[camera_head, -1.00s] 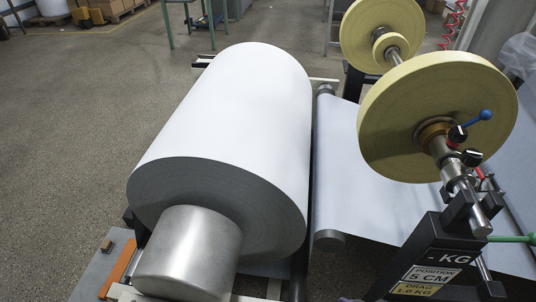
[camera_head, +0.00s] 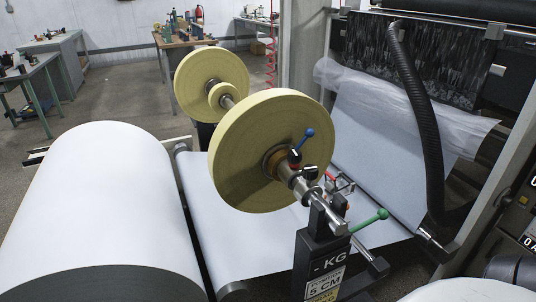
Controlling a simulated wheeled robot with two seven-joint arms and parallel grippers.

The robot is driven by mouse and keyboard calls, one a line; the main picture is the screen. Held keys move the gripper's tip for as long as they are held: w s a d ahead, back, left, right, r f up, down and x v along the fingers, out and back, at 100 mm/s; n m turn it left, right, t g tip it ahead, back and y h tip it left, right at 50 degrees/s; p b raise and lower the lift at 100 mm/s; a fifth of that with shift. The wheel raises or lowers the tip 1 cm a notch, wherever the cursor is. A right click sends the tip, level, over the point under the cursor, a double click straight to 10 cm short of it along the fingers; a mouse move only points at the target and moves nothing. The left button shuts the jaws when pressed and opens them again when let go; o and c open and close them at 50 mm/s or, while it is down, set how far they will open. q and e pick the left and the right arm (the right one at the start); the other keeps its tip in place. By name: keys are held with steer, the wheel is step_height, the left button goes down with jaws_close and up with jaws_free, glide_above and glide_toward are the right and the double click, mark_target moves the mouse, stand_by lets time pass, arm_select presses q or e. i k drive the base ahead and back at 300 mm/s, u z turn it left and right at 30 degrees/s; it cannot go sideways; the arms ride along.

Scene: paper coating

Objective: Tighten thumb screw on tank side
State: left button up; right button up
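I cannot make out a tank or a thumb screw for certain in this head view. Closest at hand are a blue-ended lever (camera_head: 308,134) beside the near yellow roll and a green-ended lever (camera_head: 381,214) low on the right of the stand. A black ribbed hose (camera_head: 424,120) hangs down at the right in front of the coating machine. Neither of my grippers shows in the view.
A big white paper roll (camera_head: 100,205) fills the lower left. Yellow rolls (camera_head: 262,150) sit on a shaft over a black stand (camera_head: 318,262). Paper web (camera_head: 240,235) runs under them to the machine. Work tables (camera_head: 180,42) stand at the back.

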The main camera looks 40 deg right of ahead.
mark_target(294, 156)
steer(key=z, duration=0.45)
steer(key=k, duration=1.05)
steer(key=z, duration=0.45)
steer(key=i, duration=0.7)
steer(key=z, duration=0.2)
